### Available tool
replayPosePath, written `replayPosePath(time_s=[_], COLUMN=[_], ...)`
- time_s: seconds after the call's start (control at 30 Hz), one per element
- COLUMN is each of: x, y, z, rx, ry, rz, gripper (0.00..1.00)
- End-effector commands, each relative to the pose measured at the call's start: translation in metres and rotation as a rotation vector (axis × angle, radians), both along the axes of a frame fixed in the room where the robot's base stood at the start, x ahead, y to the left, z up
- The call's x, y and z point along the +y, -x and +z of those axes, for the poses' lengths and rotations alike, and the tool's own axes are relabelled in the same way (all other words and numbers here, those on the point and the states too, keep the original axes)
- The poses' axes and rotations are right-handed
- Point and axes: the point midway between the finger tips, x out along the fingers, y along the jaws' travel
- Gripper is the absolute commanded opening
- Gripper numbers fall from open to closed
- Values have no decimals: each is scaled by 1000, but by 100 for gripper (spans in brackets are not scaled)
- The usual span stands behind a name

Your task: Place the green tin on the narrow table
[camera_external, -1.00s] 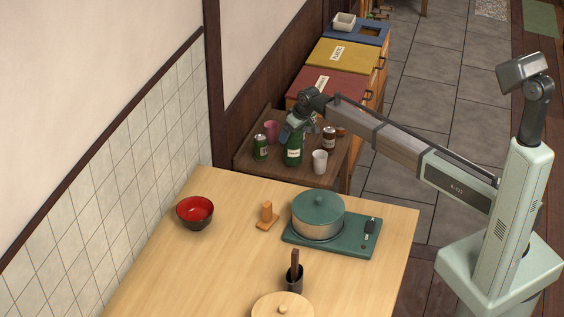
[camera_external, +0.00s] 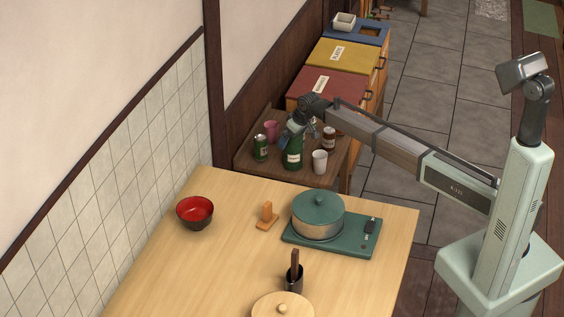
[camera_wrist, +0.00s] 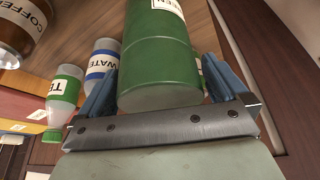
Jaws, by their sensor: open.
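In the wrist view, a large green cylinder (camera_wrist: 160,60) with a label ending in "EEN" and a pale end stands between the blue fingers of my gripper (camera_wrist: 158,85). The fingers are apart, one on each side of it; contact cannot be told. A green tin (camera_external: 261,148) with a pale label stands left of that bottle.
A pale wooden table (camera_external: 185,265) in front holds a red bowl (camera_external: 195,212) and a green-lidded pot (camera_external: 319,213).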

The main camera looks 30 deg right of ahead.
Motion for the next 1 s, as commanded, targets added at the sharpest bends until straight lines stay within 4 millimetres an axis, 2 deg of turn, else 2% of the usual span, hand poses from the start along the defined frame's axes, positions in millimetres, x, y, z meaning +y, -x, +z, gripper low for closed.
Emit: replayPosePath(time_s=[0.17, 0.5, 0.7, 1.0], x=[-2, -12, -15, -18], y=[6, 28, 37, 43], z=[15, 72, 99, 113], rx=[-3, -3, -2, 0], ry=[-1, -1, -1, 0], rz=[0, 0, 0, 0], gripper=[100, 100, 100, 100])
